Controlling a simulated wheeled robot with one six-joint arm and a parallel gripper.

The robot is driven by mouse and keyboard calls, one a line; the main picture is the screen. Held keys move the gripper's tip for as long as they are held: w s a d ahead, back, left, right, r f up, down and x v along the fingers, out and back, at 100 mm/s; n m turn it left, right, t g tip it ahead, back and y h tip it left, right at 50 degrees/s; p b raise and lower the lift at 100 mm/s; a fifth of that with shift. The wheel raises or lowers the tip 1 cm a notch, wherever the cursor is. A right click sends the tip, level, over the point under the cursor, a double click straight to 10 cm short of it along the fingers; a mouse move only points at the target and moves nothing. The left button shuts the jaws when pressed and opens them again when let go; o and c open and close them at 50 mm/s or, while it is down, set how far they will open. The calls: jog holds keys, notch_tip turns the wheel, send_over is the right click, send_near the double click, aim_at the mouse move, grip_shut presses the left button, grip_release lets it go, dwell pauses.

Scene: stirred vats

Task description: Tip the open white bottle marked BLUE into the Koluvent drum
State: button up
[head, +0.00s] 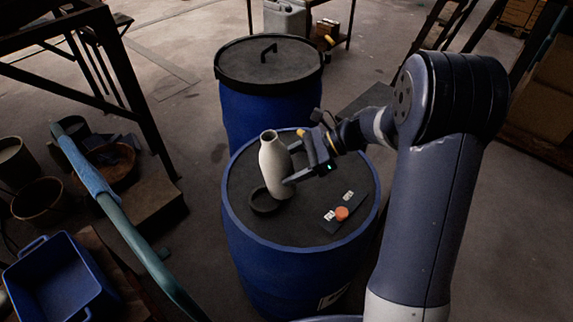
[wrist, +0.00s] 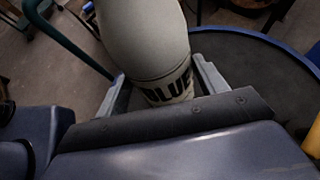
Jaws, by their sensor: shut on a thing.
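The open white bottle (head: 273,165) is in my gripper (head: 300,163), roughly upright with a slight lean, its dark mouth at the top. In the wrist view the jaws close around the bottle (wrist: 145,38), and the word BLUE shows between the fingers. It is over the dark top of the front blue drum (head: 240,238), beside a black ring (head: 257,204). I cannot tell whether its base touches the top. A second blue drum (head: 245,115) stands behind with a black handled lid (head: 250,70).
A dark plate with white tags (head: 348,196) and an orange cap (head: 342,213) lies on the front drum top. A blue tray (head: 62,283), buckets (head: 38,200) and a slanting teal pole (head: 125,225) are at left. A grey canister (head: 285,18) stands at the back.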

jog(key=shift+w+d+f+n+t+h+b, duration=0.2)
jog(key=shift+d+t+h, duration=0.55)
jog(key=shift+h, duration=1.4)
jog(key=shift+w+d+f+n+t+h+b, duration=0.1)
jog(key=shift+w+d+f+n+t+h, duration=0.45)
jog(key=shift+h, duration=1.55)
jog(key=shift+w+d+f+m+t+h+b, duration=0.15)
jog(key=shift+d+t+h, duration=0.75)
jog(key=shift+h, duration=1.25)
jog(key=shift+s, duration=0.1)
jog(key=shift+s+a+f+t+h+b, duration=0.1)
jog(key=shift+a+f+t+h+b, duration=0.15)
jog(key=shift+h+b, duration=0.65)
jog(key=shift+s+a+f+t+h+b, duration=0.15)
jog(key=shift+f+h+b, duration=0.25)
jog(key=shift+b, duration=1)
jog(key=shift+s+a+r+n+t+h+b, duration=0.15)
jog(key=shift+a+r+t+h+b, duration=0.1)
jog(key=shift+a+r+h+b, duration=0.35)
jog(key=shift+s+a+r+n+t+h+b, duration=0.1)
jog(key=shift+a+r+t+h+b, duration=0.3)
jog(key=shift+r+h, duration=0.35)
jog(key=shift+s+a+r+n+t+h+b, duration=0.15)
jog(key=shift+a+r+h+b, duration=0.2)
jog(key=shift+r+h+b, duration=0.3)
jog(key=shift+f, duration=0.1)
